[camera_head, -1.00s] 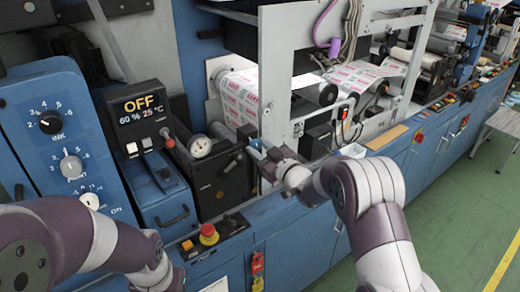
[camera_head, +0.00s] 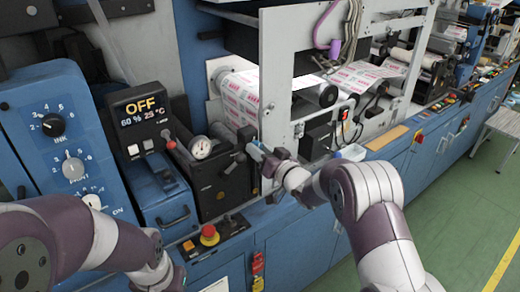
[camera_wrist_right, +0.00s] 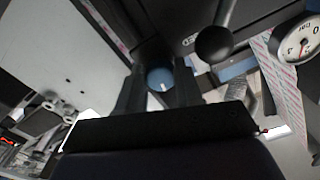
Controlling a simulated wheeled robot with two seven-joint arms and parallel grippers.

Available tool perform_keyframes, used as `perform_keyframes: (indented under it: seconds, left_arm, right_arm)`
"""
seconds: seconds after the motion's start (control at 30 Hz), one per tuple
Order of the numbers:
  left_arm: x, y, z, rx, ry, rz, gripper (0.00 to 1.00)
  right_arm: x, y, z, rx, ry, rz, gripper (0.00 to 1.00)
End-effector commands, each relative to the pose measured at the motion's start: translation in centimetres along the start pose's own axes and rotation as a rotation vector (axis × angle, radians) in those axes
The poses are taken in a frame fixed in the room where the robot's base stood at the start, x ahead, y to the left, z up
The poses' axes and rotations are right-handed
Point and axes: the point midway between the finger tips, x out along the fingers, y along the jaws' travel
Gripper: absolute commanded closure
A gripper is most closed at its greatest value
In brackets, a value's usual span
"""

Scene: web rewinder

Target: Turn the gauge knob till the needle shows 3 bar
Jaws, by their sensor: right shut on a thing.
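The round white gauge (camera_head: 200,148) sits on a black box on the blue machine. It also shows at the upper right of the right wrist view (camera_wrist_right: 298,40), partly cut off, with a red needle; I cannot read its value surely. My right gripper (camera_head: 259,150) is to the right of the gauge. In the right wrist view, its fingers (camera_wrist_right: 160,88) are shut around a blue-faced round knob (camera_wrist_right: 160,78) with a white mark. The fingers hide the knob's sides. My left arm comes in at the lower left, but its gripper is out of view.
A black ball-ended lever (camera_wrist_right: 213,43) stands close beside the right gripper. A red emergency button (camera_head: 209,236) is on the ledge below. The display box (camera_head: 140,118) reads OFF. A white frame plate (camera_head: 276,75) rises behind the right gripper.

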Motion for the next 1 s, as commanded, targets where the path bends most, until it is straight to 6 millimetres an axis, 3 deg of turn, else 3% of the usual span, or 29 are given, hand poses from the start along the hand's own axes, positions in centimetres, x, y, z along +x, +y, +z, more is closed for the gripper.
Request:
perform_keyframes:
  seconds: [0.4,1.0]
  left_arm:
    - [-0.66,0.00,-0.08,0.000,0.000,0.000,1.00]
    - [-0.71,0.00,-0.08,0.000,0.000,0.000,1.00]
  right_arm:
    - [-0.04,-0.03,0.18,0.200,-0.005,0.002,0.95]
    - [-0.05,0.00,0.28,0.235,-0.005,0.002,0.95]
